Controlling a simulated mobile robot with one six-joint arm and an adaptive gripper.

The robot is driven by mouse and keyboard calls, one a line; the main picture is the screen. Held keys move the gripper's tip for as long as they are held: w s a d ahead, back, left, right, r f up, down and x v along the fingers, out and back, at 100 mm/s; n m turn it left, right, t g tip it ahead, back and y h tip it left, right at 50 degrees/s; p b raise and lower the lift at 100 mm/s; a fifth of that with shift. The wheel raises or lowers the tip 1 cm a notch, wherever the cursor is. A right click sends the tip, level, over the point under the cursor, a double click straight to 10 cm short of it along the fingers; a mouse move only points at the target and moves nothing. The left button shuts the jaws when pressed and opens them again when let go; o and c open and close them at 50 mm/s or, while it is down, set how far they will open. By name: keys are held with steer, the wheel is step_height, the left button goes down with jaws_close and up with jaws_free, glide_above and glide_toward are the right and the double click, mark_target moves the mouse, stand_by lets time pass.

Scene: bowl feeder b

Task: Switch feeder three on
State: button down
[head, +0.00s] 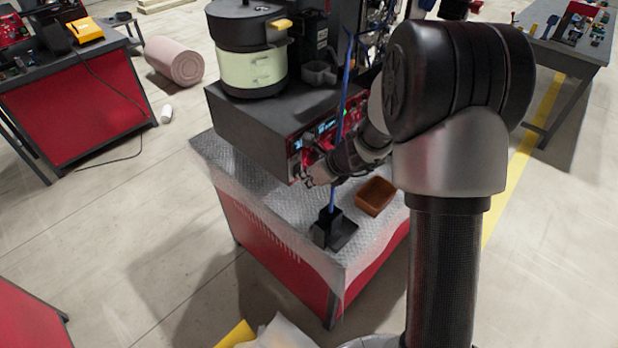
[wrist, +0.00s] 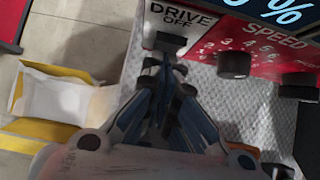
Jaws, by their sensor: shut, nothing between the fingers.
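A dark feeder unit (head: 245,125) with a red control panel (head: 318,137) stands on a table, with a round black and pale green bowl (head: 252,68) on top. I cannot read a feeder number. In the wrist view the panel shows the label DRIVE OFF (wrist: 180,20), with a black switch knob (wrist: 170,42) just below it. My gripper (wrist: 166,66) is shut and empty, its tips close under this knob; I cannot tell whether they touch. In the head view my gripper (head: 308,182) is at the panel's lower left edge, partly hidden by my arm.
A SPEED dial (wrist: 234,64) and another knob (wrist: 298,92) sit right of the switch. An open box (wrist: 65,95) lies lower left.

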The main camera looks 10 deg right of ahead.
steer(key=shift+r, duration=0.1)
steer(key=shift+r+p, duration=0.7)
steer(key=shift+r, duration=0.1)
